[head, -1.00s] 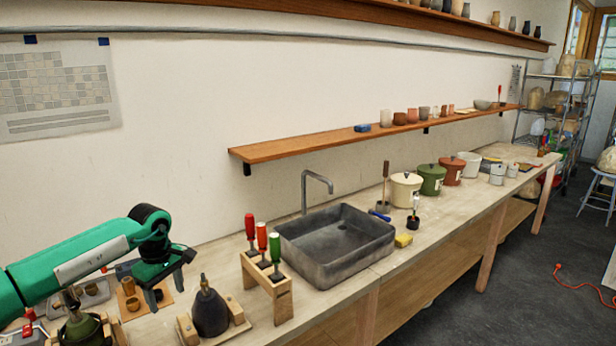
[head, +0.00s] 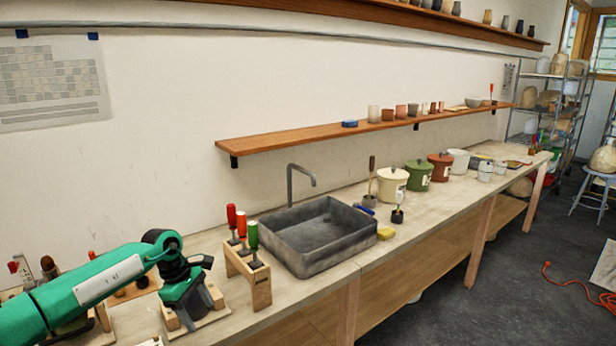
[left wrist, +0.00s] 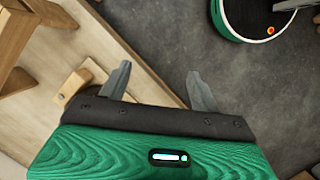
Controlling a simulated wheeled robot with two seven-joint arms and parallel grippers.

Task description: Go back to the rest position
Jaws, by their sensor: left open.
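My left gripper (head: 198,304) is green and dark, with its arm coming in from the left. It is low in the head view, in front of the wooden cradle (head: 212,320) and left of the tool rack. The left wrist view shows its two grey fingers (left wrist: 158,75) spread apart, with nothing between them. Beyond the fingers are the bench edge and grey floor. The dark vase seen earlier in the cradle is hidden or mostly hidden behind the gripper. My right gripper is not in view.
A wooden rack (head: 261,287) holds red- and green-handled tools close to the right of my left gripper. A grey sink (head: 300,262) with a faucet stands beyond it. Lidded pots (head: 392,187) line the bench.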

